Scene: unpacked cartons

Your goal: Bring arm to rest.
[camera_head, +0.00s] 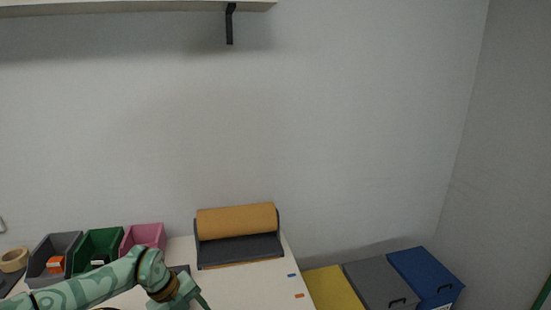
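My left arm, green with a pale pattern, comes in from the lower left in the head view. Its gripper (192,298) is at the bottom edge, over the white table (255,279). One slim finger shows pointing down and right; the rest is cut off by the frame, so I cannot tell whether it is open or shut. No object shows in it. My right gripper is not in view.
Grey (38,262), green (84,252) and pink (130,238) bins stand at the table's back left, beside a tape roll (14,259). A brown paper roll (236,220) sits behind. Yellow (333,289), grey (378,280) and blue (426,274) lidded boxes stand right.

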